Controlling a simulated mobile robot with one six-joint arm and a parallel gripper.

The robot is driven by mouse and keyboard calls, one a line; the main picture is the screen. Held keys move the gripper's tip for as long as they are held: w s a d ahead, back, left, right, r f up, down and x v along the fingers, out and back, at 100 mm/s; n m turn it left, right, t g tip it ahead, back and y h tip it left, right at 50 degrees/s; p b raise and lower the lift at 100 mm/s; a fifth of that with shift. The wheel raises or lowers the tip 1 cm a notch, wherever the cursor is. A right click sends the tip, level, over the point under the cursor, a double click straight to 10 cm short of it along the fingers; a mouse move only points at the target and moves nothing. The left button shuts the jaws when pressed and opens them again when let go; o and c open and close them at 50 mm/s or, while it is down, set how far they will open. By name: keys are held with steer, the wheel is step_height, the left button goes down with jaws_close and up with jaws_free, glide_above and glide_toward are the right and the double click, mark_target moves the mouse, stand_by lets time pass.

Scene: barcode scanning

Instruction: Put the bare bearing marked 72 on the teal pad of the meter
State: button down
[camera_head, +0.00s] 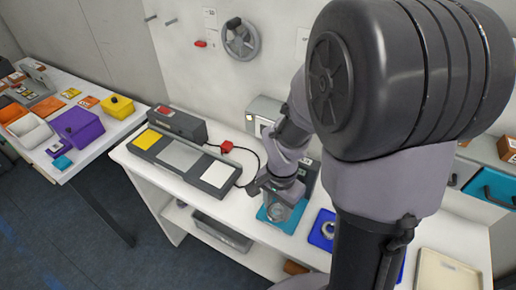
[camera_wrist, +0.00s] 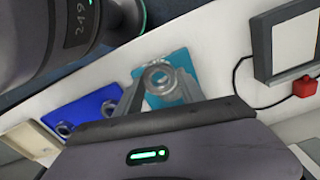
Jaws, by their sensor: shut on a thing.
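The teal pad of the meter (camera_head: 292,227) lies on the white bench, under my gripper (camera_head: 280,206). In the wrist view the teal pad (camera_wrist: 179,58) shows around and behind a bare metal bearing (camera_wrist: 159,77). My gripper (camera_wrist: 161,92) is shut on this bearing, with a finger on each side. The bearing also shows as a grey ring in the head view (camera_head: 279,211). It is over the pad; I cannot tell whether it touches it. No mark is legible on the bearing. My arm hides part of the meter.
A blue tray (camera_wrist: 83,108) with ring-shaped parts lies beside the teal pad; it shows partly behind my arm in the head view (camera_head: 317,239). A unit with yellow, grey and white pads (camera_head: 180,155) and a red button (camera_head: 226,147) are on the left. A cream tray (camera_head: 450,270) is at right.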

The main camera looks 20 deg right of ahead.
steer(key=w+d, duration=0.1)
steer(key=d, duration=0.1)
steer(key=w+d+f, duration=0.1)
steer(key=w+d, duration=0.1)
steer(key=shift+w+d+b, duration=0.15)
steer(key=shift+b, duration=0.2)
steer(key=shift+f+b, duration=0.9)
steer(key=shift+f, duration=0.85)
steer(key=c, duration=0.7)
jaws_free()
steer(key=shift+r, duration=0.1)
steer(key=shift+r, duration=0.1)
step_height(320, 180, up, 12)
steer(key=p, duration=0.5)
steer(key=s+a+r+n+t+y, duration=0.2)
steer(key=s+a+r+n+t, duration=0.3)
steer(key=s+a+r+n, duration=0.3)
steer(key=s+a+r, duration=0.3)
steer(key=a+r, duration=0.3)
steer(key=a, duration=0.1)
steer(key=shift+s+r+t, duration=0.15)
steer(key=shift+s+t, duration=0.1)
steer(key=shift+t, duration=0.15)
